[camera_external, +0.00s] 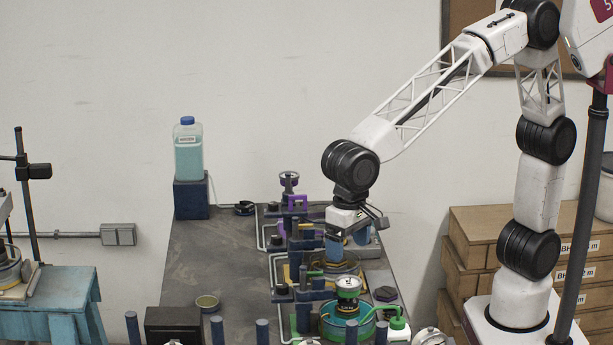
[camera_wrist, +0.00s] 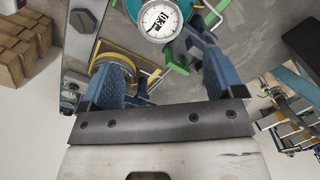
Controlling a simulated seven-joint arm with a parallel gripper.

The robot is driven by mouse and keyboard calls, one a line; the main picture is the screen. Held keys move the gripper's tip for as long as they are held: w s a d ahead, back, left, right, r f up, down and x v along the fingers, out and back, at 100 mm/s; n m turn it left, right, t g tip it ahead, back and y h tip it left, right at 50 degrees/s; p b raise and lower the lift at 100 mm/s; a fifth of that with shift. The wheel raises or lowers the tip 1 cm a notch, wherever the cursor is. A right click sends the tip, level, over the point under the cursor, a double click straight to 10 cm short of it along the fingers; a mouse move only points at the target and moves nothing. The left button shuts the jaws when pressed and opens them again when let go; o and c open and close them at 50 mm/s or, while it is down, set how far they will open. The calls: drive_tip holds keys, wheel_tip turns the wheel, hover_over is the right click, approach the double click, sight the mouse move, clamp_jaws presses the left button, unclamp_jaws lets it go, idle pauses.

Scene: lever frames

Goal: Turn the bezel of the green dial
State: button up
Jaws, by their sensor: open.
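The green dial (camera_external: 348,283) stands near the front of the table: a round white-faced gauge with a green rim, above a teal ring-shaped base. My gripper (camera_external: 345,243) points down behind and above the green dial, over a yellow-marked fixture. In the wrist view my gripper (camera_wrist: 156,72) has its blue-padded fingers wide apart, with nothing held between them. The gauge lies beyond the fingertips, apart from them.
A yellow fixture (camera_wrist: 120,66) sits near the left finger. A purple fixture (camera_external: 297,202) stands at the back. Dark blue posts (camera_external: 262,331) line the table's front. A teal-filled bottle (camera_external: 188,152) stands at back left. The table's left half (camera_external: 215,255) is mostly clear.

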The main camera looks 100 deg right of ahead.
sight(347, 280)
drive_tip(key=shift+a, duration=0.1)
idle(0.3)
drive_tip(key=shift+f, duration=3.95)
drive_tip(key=shift+c, duration=0.4)
drive_tip(key=c, duration=0.8)
drive_tip(key=shift+c, duration=0.2)
